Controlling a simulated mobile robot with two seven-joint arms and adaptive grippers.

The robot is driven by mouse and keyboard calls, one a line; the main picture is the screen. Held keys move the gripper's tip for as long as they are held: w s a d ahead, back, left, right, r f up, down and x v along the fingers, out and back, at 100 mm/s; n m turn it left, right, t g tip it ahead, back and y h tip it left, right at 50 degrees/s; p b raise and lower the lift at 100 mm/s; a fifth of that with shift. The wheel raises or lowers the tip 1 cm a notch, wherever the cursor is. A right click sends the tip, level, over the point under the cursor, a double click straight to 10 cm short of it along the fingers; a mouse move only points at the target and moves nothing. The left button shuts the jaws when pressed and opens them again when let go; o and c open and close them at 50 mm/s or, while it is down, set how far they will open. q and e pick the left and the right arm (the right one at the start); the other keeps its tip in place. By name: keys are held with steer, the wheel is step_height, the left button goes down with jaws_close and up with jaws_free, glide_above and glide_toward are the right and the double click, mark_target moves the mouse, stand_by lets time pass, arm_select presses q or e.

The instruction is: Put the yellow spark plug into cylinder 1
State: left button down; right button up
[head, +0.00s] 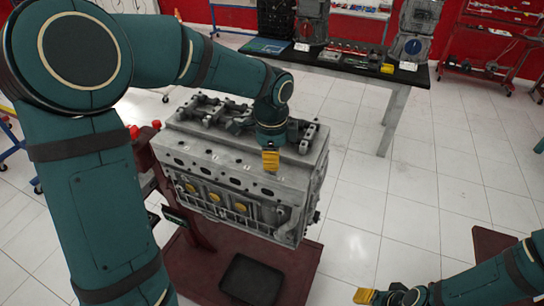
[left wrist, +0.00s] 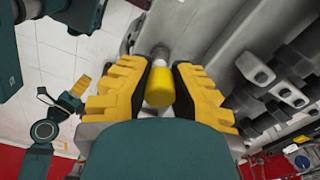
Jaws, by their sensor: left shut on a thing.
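My left gripper (head: 271,160) is over the top face of the grey engine block (head: 235,160), near its right end. In the left wrist view its yellow-padded fingers (left wrist: 160,88) are shut around the yellow spark plug (left wrist: 159,90). The plug's grey tip points away from the palm, towards the engine; I cannot tell whether it touches. Several dark holes (head: 235,177) run along the block's top front edge; I see no number marking cylinder 1. My right gripper (head: 366,296) is low at the bottom right, away from the engine; its opening is unclear.
The engine stands on a dark red stand (head: 195,270) with a black tray (head: 251,279) on its base. Valve gear (head: 215,112) rises behind the holes. A dark-topped table (head: 410,76) with parts stands at the back. The tiled floor on the right is mostly clear.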

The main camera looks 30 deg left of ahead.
arm_select(q)
steer(key=c, duration=0.9)
jaws_free()
steer(key=shift+c, duration=0.2)
step_height(320, 180, up, 12)
steer(key=shift+r, duration=0.1)
